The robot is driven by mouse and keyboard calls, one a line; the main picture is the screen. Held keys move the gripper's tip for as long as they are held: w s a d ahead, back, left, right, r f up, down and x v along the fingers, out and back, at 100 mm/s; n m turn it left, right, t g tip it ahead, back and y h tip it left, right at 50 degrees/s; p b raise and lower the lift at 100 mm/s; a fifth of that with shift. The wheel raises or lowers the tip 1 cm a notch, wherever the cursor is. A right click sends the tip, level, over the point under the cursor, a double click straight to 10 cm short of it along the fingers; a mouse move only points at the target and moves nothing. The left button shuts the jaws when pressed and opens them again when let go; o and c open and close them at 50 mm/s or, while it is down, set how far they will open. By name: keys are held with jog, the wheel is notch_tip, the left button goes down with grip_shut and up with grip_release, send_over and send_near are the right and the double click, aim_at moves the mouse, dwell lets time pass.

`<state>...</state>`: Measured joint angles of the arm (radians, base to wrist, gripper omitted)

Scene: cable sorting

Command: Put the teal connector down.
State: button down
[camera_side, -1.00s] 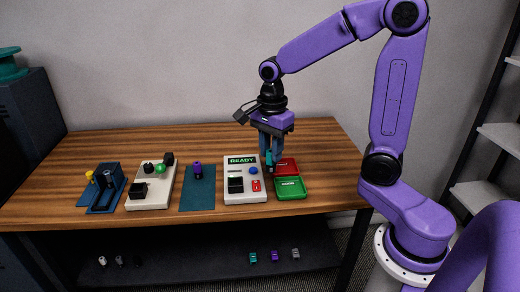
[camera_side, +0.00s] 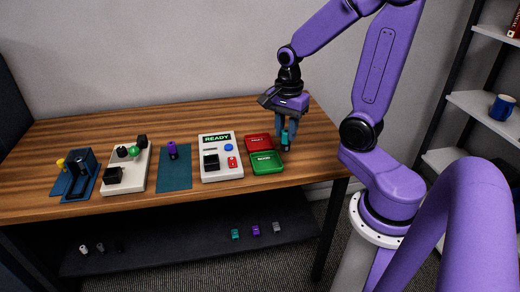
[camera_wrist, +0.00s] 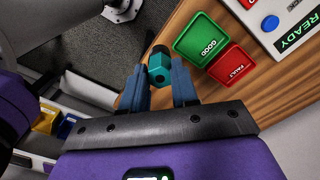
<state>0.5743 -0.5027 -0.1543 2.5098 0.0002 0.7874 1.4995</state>
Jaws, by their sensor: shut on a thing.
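The teal connector (camera_side: 285,134), with a dark end, is between the fingers of my gripper (camera_side: 287,126), just right of the two small trays. In the wrist view the connector (camera_wrist: 158,67) shows between the fingertips (camera_wrist: 161,76), over the wood near the table edge. My gripper is shut on it. It is low, close to the table top; I cannot tell whether its dark end touches the wood. The red FAULT tray (camera_wrist: 233,66) and the green GOOD tray (camera_wrist: 201,39) are beside it and look empty.
The white tester (camera_side: 221,157) reads READY, left of the trays. A teal mat (camera_side: 174,179) bears a purple connector (camera_side: 172,150). Further left are a white board (camera_side: 127,182) and a blue fixture (camera_side: 82,175). Bare wood (camera_side: 315,150) lies right of my gripper.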

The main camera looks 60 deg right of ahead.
jog(key=shift+w+d+f, duration=0.5)
jog(key=shift+w+f, duration=1.3)
jog(key=shift+f, duration=0.15)
jog(key=shift+w+d+f, duration=0.55)
jog(key=shift+w+f, duration=1.25)
jog(key=shift+f, duration=0.2)
jog(key=shift+w+d+f, duration=0.5)
jog(key=shift+w+f, duration=1.3)
jog(key=shift+f, duration=0.15)
jog(key=shift+f, duration=0.1)
jog(key=c, duration=0.9)
grip_release()
jog(key=shift+o, duration=0.2)
